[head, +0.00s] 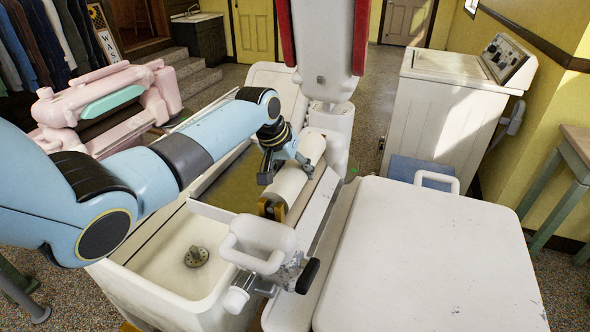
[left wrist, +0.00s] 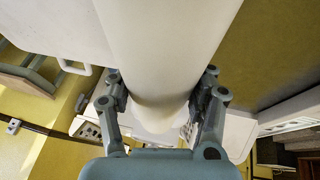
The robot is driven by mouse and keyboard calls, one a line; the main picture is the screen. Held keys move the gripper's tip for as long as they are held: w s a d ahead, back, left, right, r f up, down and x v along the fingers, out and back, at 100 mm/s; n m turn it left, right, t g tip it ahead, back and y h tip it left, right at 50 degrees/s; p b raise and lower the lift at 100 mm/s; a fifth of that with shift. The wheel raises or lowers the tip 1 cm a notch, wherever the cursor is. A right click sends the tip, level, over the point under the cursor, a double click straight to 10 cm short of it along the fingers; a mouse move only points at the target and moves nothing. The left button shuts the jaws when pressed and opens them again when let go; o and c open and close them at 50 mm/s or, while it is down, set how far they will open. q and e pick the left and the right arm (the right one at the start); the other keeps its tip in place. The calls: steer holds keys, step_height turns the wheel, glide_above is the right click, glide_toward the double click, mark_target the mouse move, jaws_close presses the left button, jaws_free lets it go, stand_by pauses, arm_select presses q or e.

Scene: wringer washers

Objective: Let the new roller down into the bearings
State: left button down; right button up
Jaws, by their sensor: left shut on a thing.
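The pale, cream-white roller (head: 290,187) lies lengthwise over the wringer frame (head: 322,212) in the middle of the head view. My left gripper (head: 286,163) is shut around it, with one finger on each side. In the left wrist view the roller (left wrist: 160,40) runs between the two fingers (left wrist: 162,88). Yellow-brown blocks (head: 279,211) show at the roller's near end. I cannot tell whether the roller rests in its bearings; the far end is partly hidden by the gripper. My right gripper is not in view.
A tall white part with red sides (head: 325,45) stands upright behind the roller. A white loop-shaped part (head: 262,242) and black knob (head: 307,276) are in front. A white tub (head: 160,262) lies left, a white lid (head: 430,250) right. A pink wringer (head: 115,100) stands farther left.

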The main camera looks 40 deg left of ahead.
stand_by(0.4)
arm_select(q)
steer(key=shift+w+f, duration=0.1)
steer(key=shift+f, duration=0.4)
steer(key=c, duration=0.8)
jaws_free()
steer(key=o, duration=0.4)
steer(key=shift+o, duration=0.2)
steer(key=shift+f, duration=0.1)
